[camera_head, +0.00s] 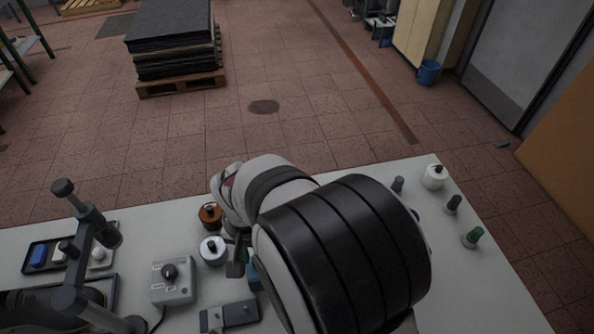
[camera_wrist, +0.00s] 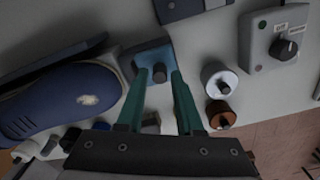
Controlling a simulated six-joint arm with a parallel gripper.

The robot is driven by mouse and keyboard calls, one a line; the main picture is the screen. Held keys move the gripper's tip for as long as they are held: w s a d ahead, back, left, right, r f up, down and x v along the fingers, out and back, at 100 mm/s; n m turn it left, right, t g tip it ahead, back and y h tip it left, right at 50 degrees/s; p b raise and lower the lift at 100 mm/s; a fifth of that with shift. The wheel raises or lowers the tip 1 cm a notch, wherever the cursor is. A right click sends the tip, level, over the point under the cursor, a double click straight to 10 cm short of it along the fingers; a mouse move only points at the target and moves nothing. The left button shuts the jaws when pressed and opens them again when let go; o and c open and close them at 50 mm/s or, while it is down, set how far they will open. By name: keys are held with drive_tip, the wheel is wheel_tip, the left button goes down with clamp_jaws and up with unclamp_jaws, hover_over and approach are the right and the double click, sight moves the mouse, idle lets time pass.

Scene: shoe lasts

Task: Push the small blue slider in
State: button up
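A small blue block (camera_wrist: 153,55) with a dark round knob (camera_wrist: 159,73) sits on the table in the wrist view; it looks like the blue slider. In the head view only a bit of blue (camera_head: 254,276) shows beside my arm. My gripper (camera_wrist: 159,75) has two green fingers, apart, with their tips on either side of the knob in the picture. Nothing is seen held. I cannot tell whether the fingertips touch the block. In the head view my arm hides most of the gripper.
A grey control box with a dial (camera_head: 174,282), a white pot (camera_head: 213,250) and a brown pot (camera_head: 210,214) stand close by. A dark flat device (camera_head: 230,316) lies in front. A dark blue shoe (camera_wrist: 62,105) lies left in the wrist view.

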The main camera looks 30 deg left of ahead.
drive_tip(key=shift+f, duration=0.4)
clamp_jaws()
idle(1.2)
